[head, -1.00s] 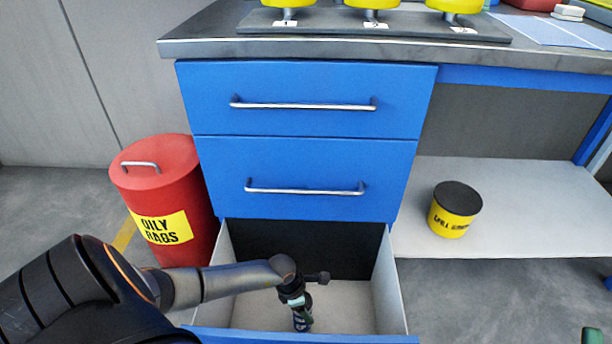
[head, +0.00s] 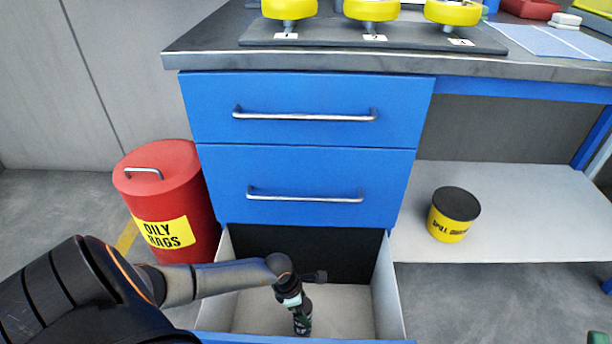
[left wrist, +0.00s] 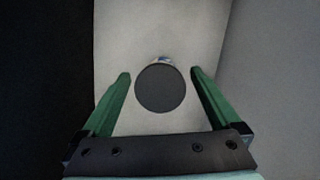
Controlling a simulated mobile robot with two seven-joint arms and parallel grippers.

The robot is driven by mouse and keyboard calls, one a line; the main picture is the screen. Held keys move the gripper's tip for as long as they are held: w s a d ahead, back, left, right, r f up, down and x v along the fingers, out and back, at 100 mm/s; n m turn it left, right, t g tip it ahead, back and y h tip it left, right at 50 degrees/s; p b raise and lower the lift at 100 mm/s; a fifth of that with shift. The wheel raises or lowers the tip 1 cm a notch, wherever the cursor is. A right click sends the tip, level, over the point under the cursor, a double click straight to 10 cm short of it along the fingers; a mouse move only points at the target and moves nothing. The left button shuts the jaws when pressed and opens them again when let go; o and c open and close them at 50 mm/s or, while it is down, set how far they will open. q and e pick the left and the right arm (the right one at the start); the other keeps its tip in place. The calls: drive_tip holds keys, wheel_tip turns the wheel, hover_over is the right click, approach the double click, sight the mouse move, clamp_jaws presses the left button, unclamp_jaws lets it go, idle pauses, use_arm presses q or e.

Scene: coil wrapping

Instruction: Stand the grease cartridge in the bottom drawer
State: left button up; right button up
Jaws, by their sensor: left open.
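The bottom drawer (head: 397,295) is pulled open, with a pale floor and a dark back. My left gripper (head: 302,328) points down inside it. In the left wrist view my left gripper (left wrist: 160,82) is open, with a green finger on each side. Between the fingers is a dark round end, seemingly the grease cartridge (left wrist: 160,90) seen end-on and upright. There are gaps between it and both fingers. A small blue and white patch shows at its far edge. In the head view I cannot make out the cartridge. A green tip, seemingly my right gripper (head: 598,338), shows at the bottom right corner.
Two shut blue drawers (head: 305,187) are above the open one. A red oily rags bin (head: 165,190) stands left of the cabinet. A yellow tub with a black lid (head: 453,215) stands on the shelf (head: 540,200) at right. The worktop (head: 210,50) is above.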

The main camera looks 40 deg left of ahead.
use_arm(q)
drive_tip(key=p+v, duration=0.3)
drive_tip(key=v, duration=0.4)
drive_tip(key=shift+a+r, duration=0.1)
drive_tip(key=shift+r, duration=0.15)
drive_tip(key=shift+s+a+r+p, duration=0.1)
drive_tip(key=shift+s+r+p, duration=0.1)
drive_tip(key=shift+r+p, duration=0.4)
drive_tip(key=shift+r, duration=0.1)
use_arm(e)
drive_tip(key=r, duration=0.5)
drive_tip(key=shift+s+d+r, duration=0.15)
drive_tip(key=shift+d+r, duration=0.2)
drive_tip(key=shift+r, duration=0.05)
drive_tip(key=shift+t, duration=0.3)
